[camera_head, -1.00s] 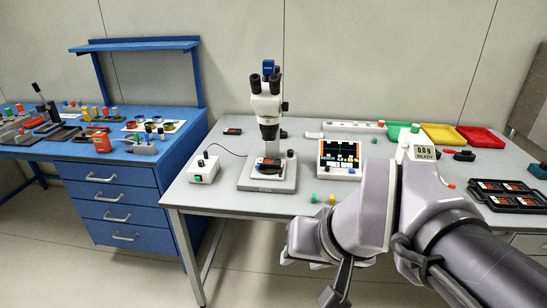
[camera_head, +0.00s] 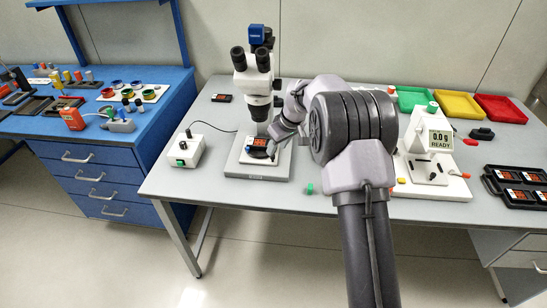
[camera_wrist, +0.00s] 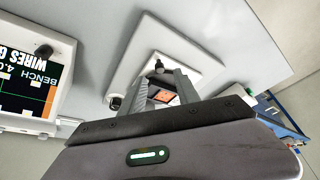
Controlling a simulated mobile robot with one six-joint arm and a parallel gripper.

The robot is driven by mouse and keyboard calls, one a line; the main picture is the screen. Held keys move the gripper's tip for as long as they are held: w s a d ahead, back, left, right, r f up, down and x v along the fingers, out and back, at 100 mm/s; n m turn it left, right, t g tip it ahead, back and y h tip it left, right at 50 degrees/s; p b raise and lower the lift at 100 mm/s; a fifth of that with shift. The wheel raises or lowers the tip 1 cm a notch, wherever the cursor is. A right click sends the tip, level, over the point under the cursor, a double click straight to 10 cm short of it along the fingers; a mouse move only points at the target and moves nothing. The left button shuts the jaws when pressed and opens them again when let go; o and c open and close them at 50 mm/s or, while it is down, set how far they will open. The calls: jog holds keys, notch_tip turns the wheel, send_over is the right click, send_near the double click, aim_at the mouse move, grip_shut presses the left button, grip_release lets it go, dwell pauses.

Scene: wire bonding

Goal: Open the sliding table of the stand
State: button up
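The microscope stand (camera_head: 252,80) stands on the grey table, with a pale base plate (camera_head: 245,171) under it. On the base is a small white table (camera_head: 254,157) carrying a dark part with an orange-red face (camera_head: 259,143). In the wrist view the table (camera_wrist: 197,57) has a dark knob (camera_wrist: 158,68) at its edge, and the orange part (camera_wrist: 161,95) shows between my fingers. My gripper (camera_wrist: 158,85) is open, its two fingers apart. In the head view my gripper (camera_head: 272,149) is at the right of the small table; contact with the knob cannot be told.
A white box with a green button (camera_head: 185,150) stands left of the stand. A scale (camera_head: 432,150) and a black tray (camera_head: 520,187) are at the right. Green, yellow and red bins (camera_head: 457,105) line the back. A screen device (camera_wrist: 35,75) shows in the wrist view.

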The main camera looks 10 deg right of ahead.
aim_at(274, 156)
jog(key=b+x, duration=0.1)
jog(key=x, duration=0.4)
jog(key=shift+w+f, duration=0.1)
grip_shut()
dwell(1.2)
